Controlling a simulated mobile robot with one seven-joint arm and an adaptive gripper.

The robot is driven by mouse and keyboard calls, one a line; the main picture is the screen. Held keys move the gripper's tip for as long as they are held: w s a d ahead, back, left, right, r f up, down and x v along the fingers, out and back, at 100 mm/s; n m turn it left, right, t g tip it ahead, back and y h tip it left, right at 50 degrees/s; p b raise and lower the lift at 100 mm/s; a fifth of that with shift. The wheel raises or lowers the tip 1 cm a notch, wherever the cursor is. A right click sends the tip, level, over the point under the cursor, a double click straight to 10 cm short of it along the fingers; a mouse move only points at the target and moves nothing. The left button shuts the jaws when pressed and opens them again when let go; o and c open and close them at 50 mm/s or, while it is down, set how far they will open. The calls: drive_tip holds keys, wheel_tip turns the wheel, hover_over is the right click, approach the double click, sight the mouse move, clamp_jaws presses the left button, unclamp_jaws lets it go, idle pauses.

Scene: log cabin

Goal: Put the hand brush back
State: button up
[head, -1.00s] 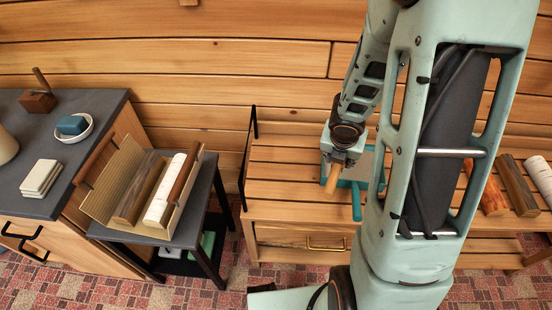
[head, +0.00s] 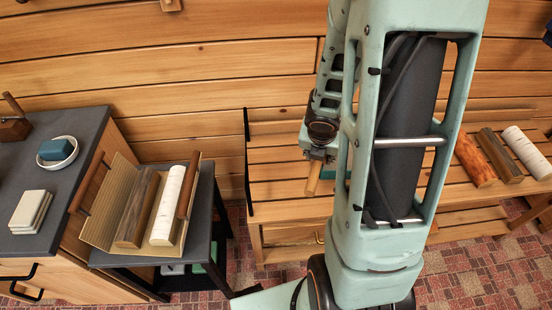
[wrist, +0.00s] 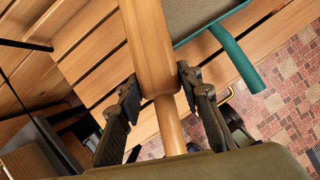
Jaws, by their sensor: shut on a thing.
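My gripper (head: 318,154) is shut on the wooden hand brush (head: 313,180), which points downward over the slatted wooden bench (head: 282,167). In the wrist view, my gripper's fingers (wrist: 158,92) stand either side of the brush; its narrow round handle (wrist: 171,128) runs toward the palm, and its broader wooden part (wrist: 149,45) extends away. No bristles can be made out. A teal-edged pan (wrist: 205,22) with a teal handle (wrist: 238,62) lies beyond the brush in the wrist view. My arm hides most of the pan in the head view.
A log carrier (head: 94,231) with logs stands on a dark side table (head: 205,215) at left. The grey counter (head: 88,135) holds a soap dish (head: 70,157) and stacked tiles (head: 30,211). Several logs lie on the bench's right part. Black uprights (head: 247,160) edge its left end.

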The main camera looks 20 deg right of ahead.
drive_tip(key=w+a+f+b, duration=0.1)
drive_tip(key=w+a+f, duration=0.1)
drive_tip(key=w+f, duration=0.1)
drive_tip(key=w+a+f+b, duration=0.1)
drive_tip(key=w+a+f, duration=0.2)
drive_tip(key=w, duration=0.1)
drive_tip(key=w+a+f+b, duration=0.2)
drive_tip(key=w+a+f, duration=0.1)
drive_tip(key=shift+w+a, duration=0.1)
drive_tip(key=shift+w, duration=0.05)
drive_tip(key=f, duration=0.1)
drive_tip(key=f+b, duration=0.2)
drive_tip(key=shift+w+a+f, duration=0.2)
drive_tip(key=shift+w+a, duration=0.1)
drive_tip(key=shift+w, duration=0.05)
drive_tip(key=shift+f+b, duration=0.3)
drive_tip(key=shift+b, duration=0.05)
drive_tip(key=shift+f, duration=0.1)
drive_tip(key=shift+f, duration=0.15)
drive_tip(key=o, duration=1.1)
drive_tip(key=shift+r, duration=0.2)
